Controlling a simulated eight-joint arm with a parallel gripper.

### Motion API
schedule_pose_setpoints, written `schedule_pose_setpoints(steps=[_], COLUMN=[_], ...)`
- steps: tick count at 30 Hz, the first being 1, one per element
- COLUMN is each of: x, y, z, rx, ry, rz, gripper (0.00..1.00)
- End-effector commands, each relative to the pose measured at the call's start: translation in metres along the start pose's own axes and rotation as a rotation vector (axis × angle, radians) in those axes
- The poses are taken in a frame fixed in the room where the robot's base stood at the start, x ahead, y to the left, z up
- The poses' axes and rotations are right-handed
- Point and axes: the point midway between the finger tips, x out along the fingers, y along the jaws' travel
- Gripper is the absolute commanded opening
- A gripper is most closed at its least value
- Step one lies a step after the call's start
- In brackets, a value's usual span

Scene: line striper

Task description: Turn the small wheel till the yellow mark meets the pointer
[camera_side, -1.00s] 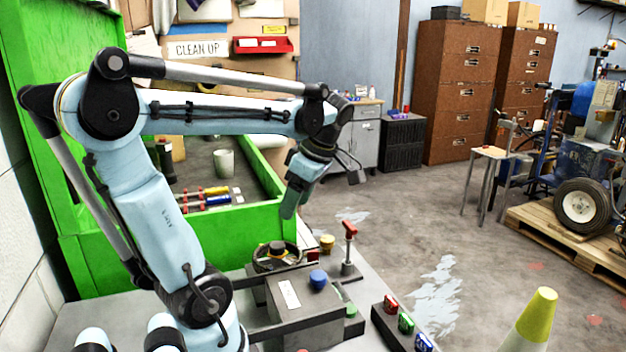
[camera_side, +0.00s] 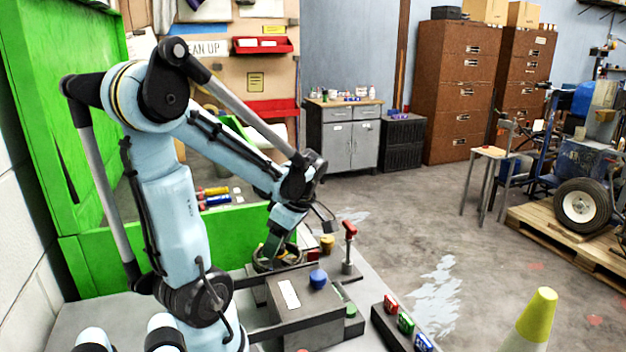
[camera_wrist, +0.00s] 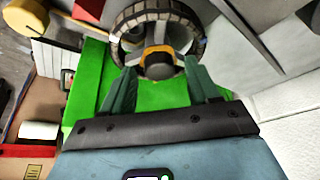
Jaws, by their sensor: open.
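The small wheel (camera_wrist: 160,30) has a dark notched rim, pale spokes and a dark hub (camera_wrist: 160,65) with an orange-yellow side. In the side view the wheel (camera_side: 257,263) sits behind the grey box, partly hidden by my gripper (camera_side: 277,249). In the wrist view my gripper (camera_wrist: 160,68) is open, with its two green fingers on either side of the hub. I cannot tell whether the fingers touch it. I cannot clearly make out the yellow mark or the pointer.
A grey box (camera_side: 300,323) with a blue knob (camera_side: 318,278) stands in front of the wheel. A yellow knob (camera_side: 327,242) and a red-topped lever (camera_side: 349,245) stand to its right. The green bin wall (camera_side: 130,262) is behind. Coloured buttons (camera_side: 405,323) sit at the front right.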

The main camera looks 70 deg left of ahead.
Motion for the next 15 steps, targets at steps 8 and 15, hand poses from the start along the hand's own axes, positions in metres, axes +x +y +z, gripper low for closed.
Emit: schedule_pose_setpoints(steps=[8,15], x=[0.0029,0.0027], y=[0.0,-0.0001], z=[0.0,0.0], rx=[0.0,0.0], ry=[0.0,0.0], rz=[0.0,0.0], gripper=[0.6,0.37])
